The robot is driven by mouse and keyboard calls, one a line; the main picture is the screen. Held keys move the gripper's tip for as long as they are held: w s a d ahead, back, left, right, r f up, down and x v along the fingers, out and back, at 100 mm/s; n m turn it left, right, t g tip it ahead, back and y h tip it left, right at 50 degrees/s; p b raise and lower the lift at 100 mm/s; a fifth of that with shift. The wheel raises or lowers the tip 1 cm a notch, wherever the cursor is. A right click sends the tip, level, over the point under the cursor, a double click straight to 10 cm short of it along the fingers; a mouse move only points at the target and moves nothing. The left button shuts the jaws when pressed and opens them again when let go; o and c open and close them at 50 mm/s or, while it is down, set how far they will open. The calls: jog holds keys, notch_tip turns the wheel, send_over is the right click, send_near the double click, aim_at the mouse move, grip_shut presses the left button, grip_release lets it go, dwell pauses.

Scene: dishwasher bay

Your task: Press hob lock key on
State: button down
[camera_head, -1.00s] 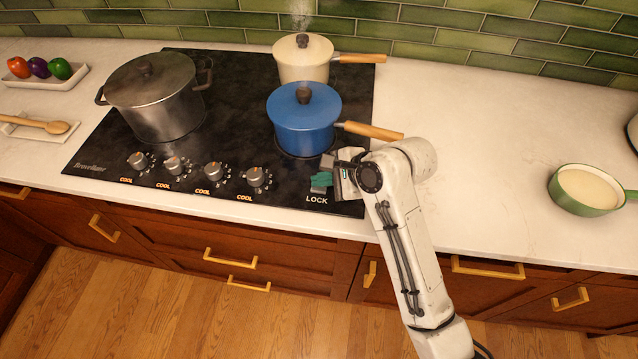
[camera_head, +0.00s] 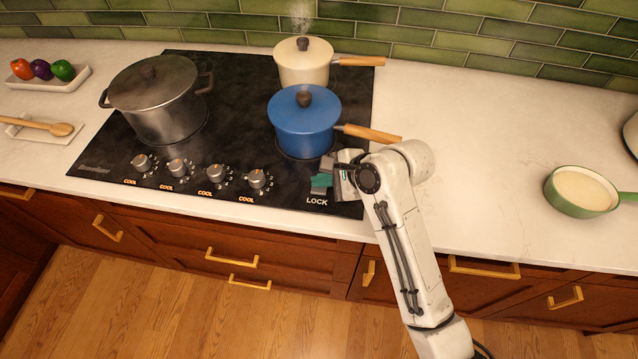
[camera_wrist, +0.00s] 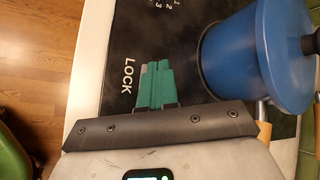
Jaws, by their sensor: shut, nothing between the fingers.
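The black glass hob (camera_head: 235,110) carries a white LOCK label (camera_head: 317,201) near its front right corner. The label also shows in the wrist view (camera_wrist: 128,76), right beside my fingertips. My gripper (camera_head: 320,182) is shut and empty, its teal fingers low over the hob just behind the label. In the wrist view the closed teal fingers (camera_wrist: 157,82) cover most of the spot next to the label. A small grey patch (camera_wrist: 144,70) shows at their edge and may be the lock key. I cannot tell whether the fingers touch it.
A blue lidded pot (camera_head: 304,125) with a wooden handle stands close behind my gripper. A cream pot (camera_head: 303,65) steams at the back, and a steel pot (camera_head: 157,105) stands left. Several knobs (camera_head: 256,179) line the front. A green pan (camera_head: 580,193) sits on the right counter.

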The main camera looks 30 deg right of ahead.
aim_at(324, 191)
dwell(0.3)
notch_tip(324, 191, up, 3)
jog(key=p, duration=0.3)
jog(key=shift+f, duration=0.15)
jog(key=shift+r+p, duration=0.45)
jog(key=shift+r, duration=1.25)
jog(key=shift+s+f, duration=0.15)
jog(key=shift+s, duration=0.1)
jog(key=s+f+n+h, duration=0.1)
jog(key=s+n, duration=0.2)
jog(key=s+d+f+n+h, duration=0.1)
jog(key=s+n, duration=0.2)
jog(key=s+d+f+n+g, duration=0.1)
jog(key=s+n, duration=0.1)
jog(key=n, duration=0.2)
jog(key=shift+s+d+f+h, duration=0.2)
jog(key=shift+s+f+h, duration=0.1)
jog(key=shift+s+h, duration=0.1)
jog(key=s+d+n+g+h, duration=0.1)
jog(key=s+d+n+h, duration=0.15)
jog(key=s+n, duration=0.6)
jog(key=s+d+f+g+b, duration=0.2)
jog(key=s+f+g+b, duration=0.2)
jog(key=s+f, duration=0.6)
jog(key=shift+d+f+n+b, duration=0.25)
jog(key=shift+f+n+b, duration=0.1)
jog(key=shift+f+b, duration=0.5)
